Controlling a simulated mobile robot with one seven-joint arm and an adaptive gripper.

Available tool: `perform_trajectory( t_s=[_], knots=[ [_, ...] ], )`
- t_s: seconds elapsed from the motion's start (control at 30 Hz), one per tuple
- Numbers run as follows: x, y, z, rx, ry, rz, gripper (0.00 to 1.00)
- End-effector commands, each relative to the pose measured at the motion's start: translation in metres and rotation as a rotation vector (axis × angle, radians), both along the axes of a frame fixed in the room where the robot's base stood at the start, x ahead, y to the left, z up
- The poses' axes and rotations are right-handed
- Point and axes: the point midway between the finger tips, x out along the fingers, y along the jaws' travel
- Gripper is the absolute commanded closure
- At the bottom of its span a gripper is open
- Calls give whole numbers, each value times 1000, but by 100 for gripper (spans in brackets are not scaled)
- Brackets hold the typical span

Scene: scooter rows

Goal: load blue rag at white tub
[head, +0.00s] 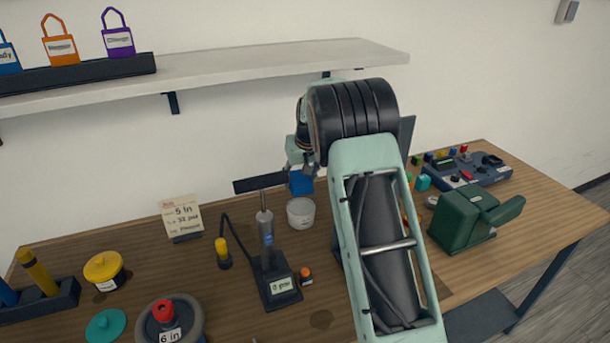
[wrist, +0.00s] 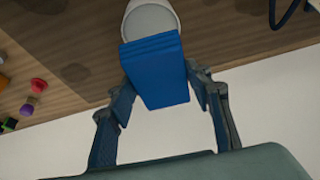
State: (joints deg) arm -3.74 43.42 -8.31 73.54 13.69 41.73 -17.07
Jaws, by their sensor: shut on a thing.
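The blue rag (wrist: 156,72) is a folded blue block between the two fingers of my gripper (wrist: 160,88) in the wrist view. My gripper is shut on it. In the head view the blue rag (head: 300,182) shows just below the wrist, partly hidden by my arm. The white tub (head: 301,212) stands on the wooden table, just below the rag in the head view. In the wrist view the tub (wrist: 151,18) is partly hidden behind the rag. The rag is held above the table, and I cannot tell whether it is directly over the tub.
A soldering-iron stand (head: 277,283) is left of the tub, with a small sign (head: 181,217) behind it. A green machine (head: 470,218) and a dark control box (head: 467,170) are on the right. A shelf (head: 240,68) runs along the wall above.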

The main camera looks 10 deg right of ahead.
Motion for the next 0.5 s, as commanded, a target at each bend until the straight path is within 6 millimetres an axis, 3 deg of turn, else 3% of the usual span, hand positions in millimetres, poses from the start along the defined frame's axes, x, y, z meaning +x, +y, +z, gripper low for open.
perform_trajectory(
  t_s=[0.2,0.5],
  knots=[
    [-17,-2,-6,-2,0,62,73],
    [-19,-2,-22,-1,1,69,73]
  ],
)
